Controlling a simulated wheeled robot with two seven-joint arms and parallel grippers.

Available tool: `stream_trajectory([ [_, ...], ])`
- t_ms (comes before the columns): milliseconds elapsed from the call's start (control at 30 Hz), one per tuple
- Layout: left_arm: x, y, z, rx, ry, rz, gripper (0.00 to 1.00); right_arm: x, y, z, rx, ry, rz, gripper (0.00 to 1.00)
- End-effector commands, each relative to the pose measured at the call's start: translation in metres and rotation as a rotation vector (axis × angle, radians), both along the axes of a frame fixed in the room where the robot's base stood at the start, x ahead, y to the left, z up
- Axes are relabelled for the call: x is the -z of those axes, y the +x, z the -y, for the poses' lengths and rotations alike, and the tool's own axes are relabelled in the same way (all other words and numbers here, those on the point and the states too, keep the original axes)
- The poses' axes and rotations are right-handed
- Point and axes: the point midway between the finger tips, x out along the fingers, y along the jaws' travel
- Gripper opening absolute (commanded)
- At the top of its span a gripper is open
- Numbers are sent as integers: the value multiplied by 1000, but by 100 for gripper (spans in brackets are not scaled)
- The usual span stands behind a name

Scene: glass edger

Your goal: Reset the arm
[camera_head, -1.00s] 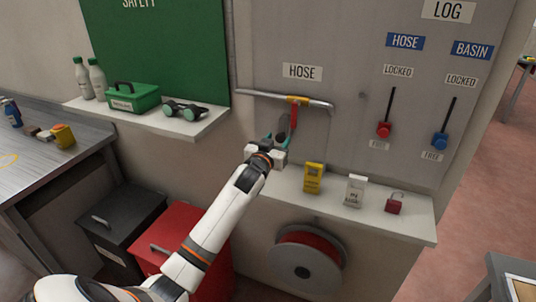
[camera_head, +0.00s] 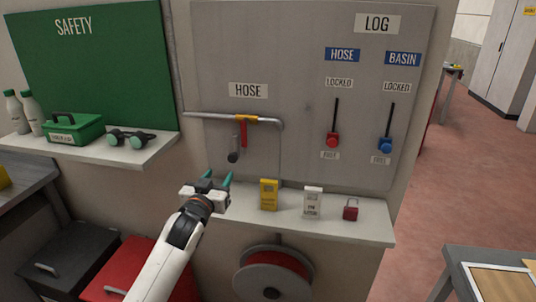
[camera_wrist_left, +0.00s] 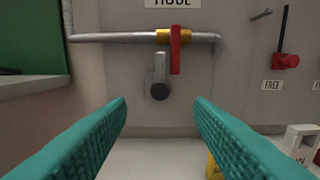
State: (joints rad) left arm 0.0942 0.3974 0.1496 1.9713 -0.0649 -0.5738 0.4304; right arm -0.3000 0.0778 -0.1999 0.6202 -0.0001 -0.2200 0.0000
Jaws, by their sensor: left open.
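My left gripper (camera_head: 218,180) is open and empty, its teal fingers pointing toward the grey wall panel just above the white shelf. In the left wrist view, its two fingers (camera_wrist_left: 160,115) stand wide apart with nothing between them. Beyond the fingers, apart from them, is the hose pipe with a brass valve and a red lever (camera_wrist_left: 175,50) hanging down. A grey piece with a dark round end (camera_wrist_left: 159,88) hangs beside the lever. The red lever also shows in the head view (camera_head: 244,133). My right gripper is not in view.
On the white shelf (camera_head: 370,230) stand a yellow tag box (camera_head: 268,195), a white tag holder (camera_head: 312,203) and a red padlock (camera_head: 350,210). A red hose reel (camera_head: 275,265) sits below. A green case (camera_head: 74,128) and goggles (camera_head: 130,139) rest on the left shelf.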

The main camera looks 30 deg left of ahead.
Motion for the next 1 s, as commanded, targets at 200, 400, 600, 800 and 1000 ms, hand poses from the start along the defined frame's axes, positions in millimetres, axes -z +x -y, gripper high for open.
stream_trajectory([
  [200,11,-4,6,4,-2,-33,47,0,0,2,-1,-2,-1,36],
  [400,93,-51,53,35,-6,-318,47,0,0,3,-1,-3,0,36],
  [600,177,-146,115,115,-4,-715,47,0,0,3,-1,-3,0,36],
  [800,210,-219,152,194,-5,-960,47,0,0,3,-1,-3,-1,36],
  [1000,223,-276,177,264,-11,-1139,47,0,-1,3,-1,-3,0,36],
])
